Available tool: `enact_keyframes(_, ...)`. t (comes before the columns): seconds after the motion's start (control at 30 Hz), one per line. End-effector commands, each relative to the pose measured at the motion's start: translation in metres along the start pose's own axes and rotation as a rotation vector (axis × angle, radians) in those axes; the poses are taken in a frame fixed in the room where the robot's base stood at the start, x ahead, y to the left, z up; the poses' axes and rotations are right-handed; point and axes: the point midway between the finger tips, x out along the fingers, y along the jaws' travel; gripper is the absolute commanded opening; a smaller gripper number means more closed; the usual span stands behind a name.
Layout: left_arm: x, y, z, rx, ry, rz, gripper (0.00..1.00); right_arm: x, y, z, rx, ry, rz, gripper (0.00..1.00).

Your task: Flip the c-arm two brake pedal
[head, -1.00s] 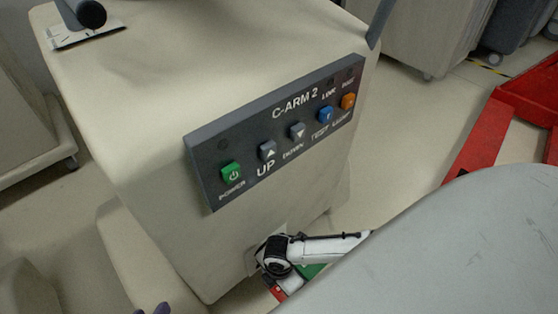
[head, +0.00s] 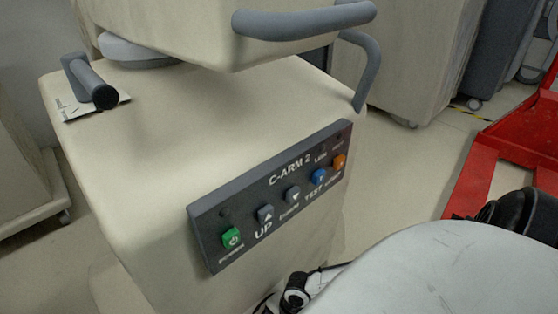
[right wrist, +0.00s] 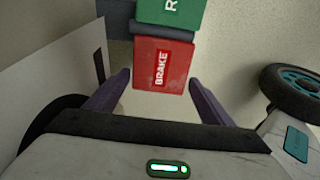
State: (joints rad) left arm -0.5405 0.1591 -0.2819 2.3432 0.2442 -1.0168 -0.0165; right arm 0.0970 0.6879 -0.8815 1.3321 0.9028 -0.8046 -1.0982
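The C-ARM 2 cart is a beige covered body (head: 150,180) in the head view, with a dark control panel (head: 208,222) on its front. In the right wrist view the red brake pedal (right wrist: 150,78), labelled BRAKE, lies just ahead of my right gripper (right wrist: 158,84). Its two purple fingers are apart, one on each side of the red pedal, with nothing held. I cannot tell whether they touch it. A green pedal part (right wrist: 170,12) with a letter R adjoins the red one. The pedals are hidden in the head view. My left gripper is not in view.
A dark wheel (right wrist: 292,92) stands at the right of the right wrist view. In the head view a grey handle (head: 305,20) overhangs the cart, and a lever (head: 92,84) is on its top left. A red frame (head: 500,150) lies on the floor at right.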

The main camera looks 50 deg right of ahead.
Motion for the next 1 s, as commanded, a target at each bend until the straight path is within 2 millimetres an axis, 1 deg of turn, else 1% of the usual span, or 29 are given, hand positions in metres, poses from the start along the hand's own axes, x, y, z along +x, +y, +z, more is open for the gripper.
enact_keyframes(0.27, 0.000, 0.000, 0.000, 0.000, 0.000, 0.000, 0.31, -0.001, 0.001, 0.000, -0.001, -0.002, 0.000, 0.77)
enact_keyframes(0.37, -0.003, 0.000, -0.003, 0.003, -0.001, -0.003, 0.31, -0.007, 0.001, 0.000, -0.001, -0.002, 0.001, 0.77)
enact_keyframes(0.47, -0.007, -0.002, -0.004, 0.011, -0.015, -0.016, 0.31, -0.022, 0.001, 0.000, -0.002, -0.003, 0.000, 0.77)
enact_keyframes(0.57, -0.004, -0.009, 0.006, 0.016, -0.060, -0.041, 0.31, -0.043, 0.001, -0.001, -0.003, -0.003, 0.000, 0.77)
enact_keyframes(0.63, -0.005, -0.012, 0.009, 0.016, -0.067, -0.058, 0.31, -0.058, 0.000, -0.001, -0.003, -0.003, 0.000, 0.77)
enact_keyframes(0.8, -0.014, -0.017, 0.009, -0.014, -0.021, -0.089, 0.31, -0.087, 0.000, 0.000, -0.002, -0.003, 0.000, 0.77)
enact_keyframes(0.9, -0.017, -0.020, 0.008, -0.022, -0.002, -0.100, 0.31, -0.098, 0.001, -0.001, -0.002, -0.002, 0.001, 0.77)
enact_keyframes(1.0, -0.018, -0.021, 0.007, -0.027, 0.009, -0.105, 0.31, -0.103, 0.000, 0.000, -0.001, -0.002, 0.000, 0.77)
